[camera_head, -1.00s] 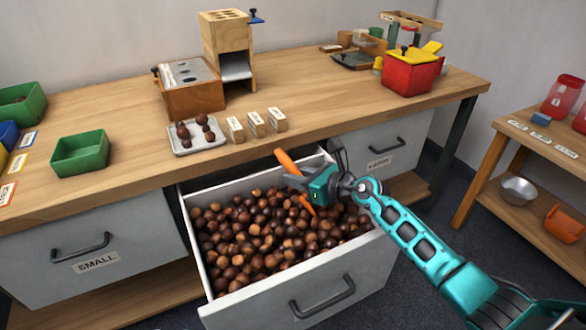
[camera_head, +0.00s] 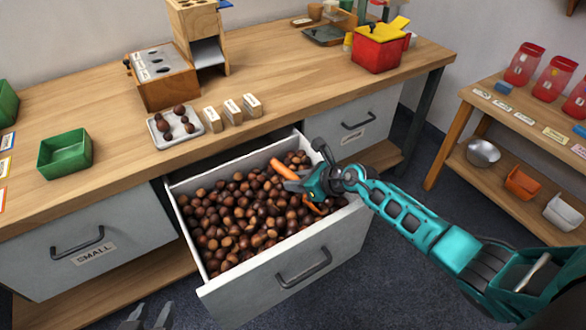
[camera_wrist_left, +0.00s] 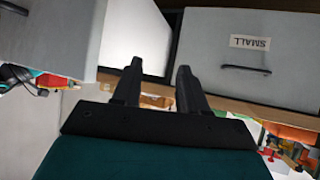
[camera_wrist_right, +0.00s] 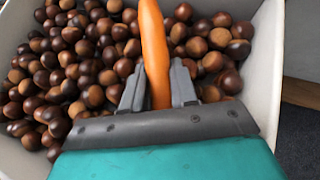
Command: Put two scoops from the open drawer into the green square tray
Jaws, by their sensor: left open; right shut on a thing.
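The open drawer (camera_head: 207,277) is full of brown chestnuts (camera_head: 239,219). My right gripper (camera_head: 298,183) is over the right part of the drawer, shut on an orange scoop (camera_head: 282,169). Its orange handle also shows between the fingers in the right wrist view (camera_wrist_right: 154,50). The scoop's lower end is partly hidden by the gripper and is down at the chestnuts; I cannot tell what it holds. The green square tray (camera_head: 49,161) stands on the bench at the left and looks empty. My left gripper (camera_head: 146,322) is open and empty, low in front of the bench.
A small tray (camera_head: 157,141) with several chestnuts and labelled blocks (camera_head: 232,112) stand behind the drawer. A wooden device (camera_head: 168,92) and a red box (camera_head: 375,56) are farther back. The closed SMALL drawer (camera_head: 130,225) is below the green tray. A side shelf stands right.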

